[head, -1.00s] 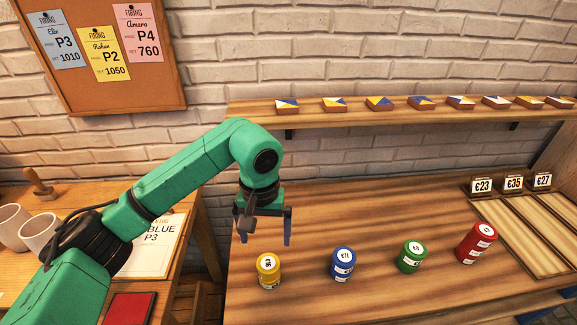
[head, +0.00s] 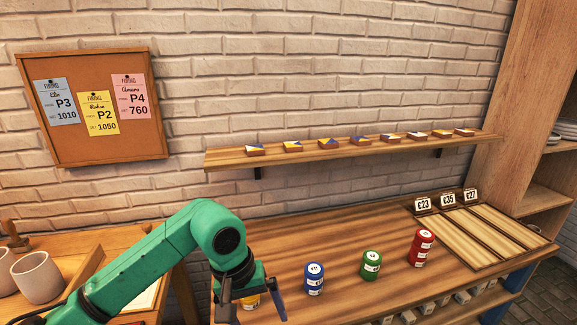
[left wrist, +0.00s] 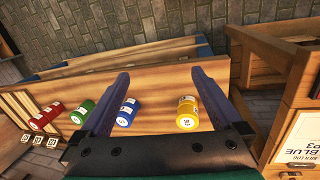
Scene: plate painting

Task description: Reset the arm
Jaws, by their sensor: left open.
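My left gripper (head: 252,297) is open and empty in the head view, above the left part of the wooden table. Its fingers partly hide a yellow can (head: 251,302). In the left wrist view the open fingers (left wrist: 160,74) point out over the table, and the yellow can (left wrist: 187,113) stands apart from them. My right gripper is not in view.
A wall shelf (head: 340,153) with several small tiles runs behind the table. Slatted trays (head: 490,237) with price cards (head: 423,204) lie at the table's right. A side table at left holds a mug (head: 37,277). A cork board (head: 95,145) hangs above.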

